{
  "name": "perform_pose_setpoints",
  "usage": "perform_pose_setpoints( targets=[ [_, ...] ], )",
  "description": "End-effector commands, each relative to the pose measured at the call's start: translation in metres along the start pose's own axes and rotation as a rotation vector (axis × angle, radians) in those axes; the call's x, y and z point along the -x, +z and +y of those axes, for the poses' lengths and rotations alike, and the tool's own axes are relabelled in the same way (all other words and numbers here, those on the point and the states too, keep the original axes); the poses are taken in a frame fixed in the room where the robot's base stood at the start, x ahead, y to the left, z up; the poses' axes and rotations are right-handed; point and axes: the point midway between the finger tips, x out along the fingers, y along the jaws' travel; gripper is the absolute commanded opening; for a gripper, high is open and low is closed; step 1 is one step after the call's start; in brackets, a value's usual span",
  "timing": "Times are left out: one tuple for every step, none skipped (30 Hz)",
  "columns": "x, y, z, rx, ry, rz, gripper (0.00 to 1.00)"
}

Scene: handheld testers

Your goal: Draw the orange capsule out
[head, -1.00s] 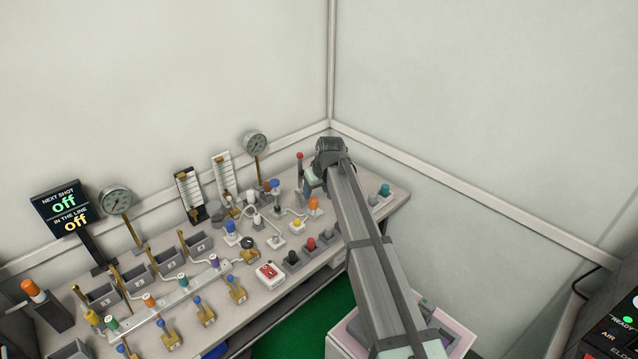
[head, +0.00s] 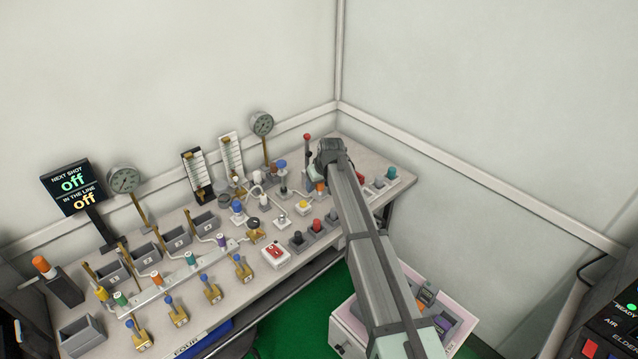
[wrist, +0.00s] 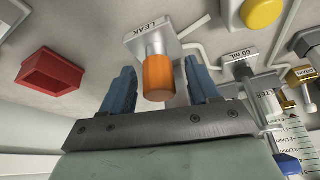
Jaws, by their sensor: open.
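The orange capsule (wrist: 158,77) stands in a grey block (wrist: 146,33) marked LEAK in the wrist view. My gripper (wrist: 165,82) is open, with one blue finger on each side of the capsule. In the head view the orange capsule (head: 320,187) shows just left of my arm, towards the right end of the bench. My gripper's fingertips are mostly hidden there by the arm.
Near the LEAK block are a yellow button (wrist: 262,12), a red block (wrist: 50,72) and a block marked 60 mL (wrist: 241,66). Thin pipes run between fittings. Other orange-topped pieces stand at the bench's left (head: 43,266). A pink-rimmed box (head: 462,308) stands below the arm.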

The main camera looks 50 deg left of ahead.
Motion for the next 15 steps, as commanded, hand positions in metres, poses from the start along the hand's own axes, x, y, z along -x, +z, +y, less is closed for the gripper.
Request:
perform_pose_setpoints(
  targets=[
    [0.0001, 0.0000, 0.0000, 0.000, 0.000, 0.000, 0.61],
    [0.0002, 0.0000, 0.0000, 0.000, 0.000, 0.000, 0.58],
    [0.0002, 0.0000, 0.0001, 0.000, 0.000, 0.000, 0.54],
    [0.0002, 0.0000, 0.0001, 0.000, 0.000, 0.000, 0.51],
    [0.0002, 0.0000, 0.0001, 0.000, 0.000, 0.000, 0.48],
    [0.0003, 0.0000, 0.0001, 0.000, 0.000, 0.000, 0.44],
    [0.0003, 0.0000, 0.0001, 0.000, 0.000, 0.000, 0.41],
    [0.0003, 0.0000, 0.0001, 0.000, 0.000, 0.000, 0.39],
    [0.0003, 0.0000, 0.0001, 0.000, 0.000, 0.000, 0.35],
    [0.0003, 0.0000, 0.0001, 0.000, 0.000, 0.000, 0.32],
    [0.0003, 0.0000, 0.0001, 0.000, 0.000, 0.000, 0.29],
    [0.0003, 0.0000, 0.0001, 0.000, 0.000, 0.000, 0.25],
    [0.0004, 0.0000, 0.0001, 0.000, 0.000, 0.000, 0.22],
    [0.0004, 0.0000, 0.0002, 0.000, 0.000, 0.000, 0.19],
    [0.0004, 0.0000, 0.0002, 0.000, 0.000, 0.000, 0.16]
  ],
)
